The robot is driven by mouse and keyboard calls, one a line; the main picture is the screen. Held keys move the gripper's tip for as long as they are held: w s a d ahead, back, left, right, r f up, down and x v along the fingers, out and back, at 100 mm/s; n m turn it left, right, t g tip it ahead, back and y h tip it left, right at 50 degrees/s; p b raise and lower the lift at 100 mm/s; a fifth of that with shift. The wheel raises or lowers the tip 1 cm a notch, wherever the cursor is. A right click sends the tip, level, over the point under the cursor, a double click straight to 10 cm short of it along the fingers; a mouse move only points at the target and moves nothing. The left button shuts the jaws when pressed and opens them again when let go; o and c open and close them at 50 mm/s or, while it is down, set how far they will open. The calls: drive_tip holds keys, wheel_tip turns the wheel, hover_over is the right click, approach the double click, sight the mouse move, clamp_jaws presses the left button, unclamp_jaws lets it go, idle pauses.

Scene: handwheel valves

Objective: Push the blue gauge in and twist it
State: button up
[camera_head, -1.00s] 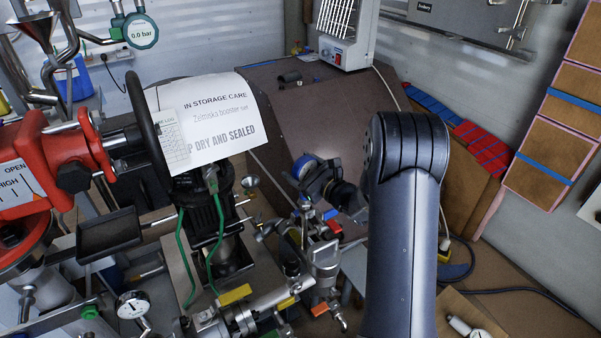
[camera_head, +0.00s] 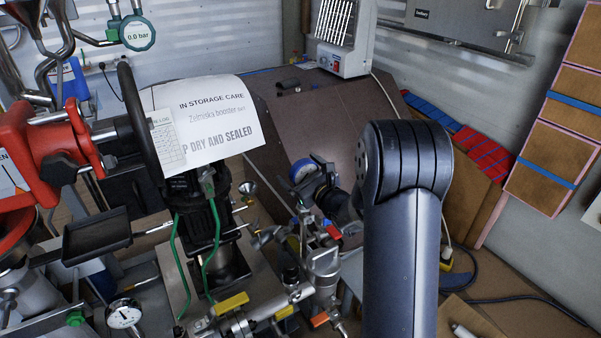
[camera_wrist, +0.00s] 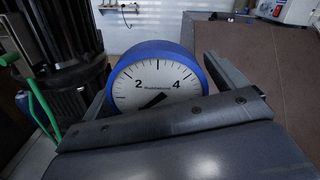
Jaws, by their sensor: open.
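The blue gauge (camera_wrist: 158,82) has a blue rim and a white dial marked 2 and 4, with a black needle. It faces the wrist camera, and its lower edge is hidden behind the gripper body. In the head view the gauge (camera_head: 303,170) shows as a small blue and white round, partly covered by my gripper (camera_head: 314,178). In the wrist view my gripper (camera_wrist: 120,70) is open, with one finger on each side of the gauge. I see a gap beside the right finger; I cannot tell whether either finger touches the rim.
A black pump with green hoses (camera_head: 213,240) stands left of the gauge, with a paper sign (camera_head: 205,118) above it. A red actuator (camera_head: 40,155) and black handwheel (camera_head: 135,120) are farther left. Metal valves (camera_head: 320,265) crowd below. A brown panel (camera_head: 320,120) lies behind.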

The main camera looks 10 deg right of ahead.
drive_tip(key=p+v, duration=0.1)
drive_tip(key=v, duration=0.9)
drive_tip(key=shift+s+d, duration=0.2)
drive_tip(key=shift+s, duration=0.15)
drive_tip(key=shift+w, duration=0.1)
drive_tip(key=b+x, duration=0.1)
drive_tip(key=x, duration=1)
drive_tip(key=shift+a, duration=0.15)
drive_tip(key=shift+r+y+p, duration=0.1)
drive_tip(key=shift+y+p, duration=0.2)
drive_tip(key=shift+p, duration=0.2)
drive_tip(key=shift+s+n+y, duration=0.2)
drive_tip(key=shift+n+y, duration=0.1)
drive_tip(key=shift+g, duration=0.3)
